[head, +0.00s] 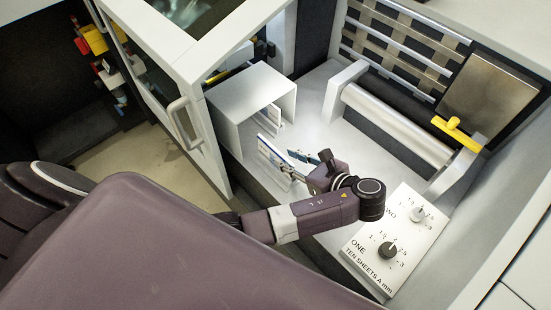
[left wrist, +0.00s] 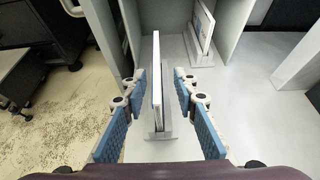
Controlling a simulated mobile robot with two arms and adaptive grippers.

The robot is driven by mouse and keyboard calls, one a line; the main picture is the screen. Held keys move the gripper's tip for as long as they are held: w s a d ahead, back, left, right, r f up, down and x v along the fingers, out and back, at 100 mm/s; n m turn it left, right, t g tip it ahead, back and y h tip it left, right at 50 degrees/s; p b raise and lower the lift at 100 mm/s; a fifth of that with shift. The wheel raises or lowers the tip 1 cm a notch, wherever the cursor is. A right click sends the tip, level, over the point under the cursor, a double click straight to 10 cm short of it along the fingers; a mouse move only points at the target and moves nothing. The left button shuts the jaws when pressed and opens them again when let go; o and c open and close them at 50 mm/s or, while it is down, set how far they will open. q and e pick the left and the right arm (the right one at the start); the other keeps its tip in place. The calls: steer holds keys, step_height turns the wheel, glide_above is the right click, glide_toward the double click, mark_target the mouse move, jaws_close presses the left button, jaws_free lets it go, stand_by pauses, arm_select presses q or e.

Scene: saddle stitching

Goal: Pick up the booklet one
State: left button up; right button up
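A thin upright booklet (left wrist: 157,75) with a white edge stands in a small metal holder (left wrist: 162,136) in the left wrist view. My left gripper (left wrist: 159,84) is open, with one blue-padded finger on each side of this booklet. Gaps show between the pads and the booklet. In the head view my left gripper (head: 286,160) is low over the grey deck. No readable label shows which booklet is one. My right gripper is not in view.
The grey hood (head: 252,88) stands just beyond the gripper. A roller (head: 395,125) with a yellow handle (head: 458,133) lies to the right. A dial panel (head: 397,240) marked ONE and TWO is near my arm. An open cabinet door (head: 160,90) stands at left. The deck between is clear.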

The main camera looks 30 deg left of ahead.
mark_target(279, 156)
arm_select(q)
steer(key=x, duration=0.4)
steer(key=shift+s+a+f, duration=0.2)
jaws_close()
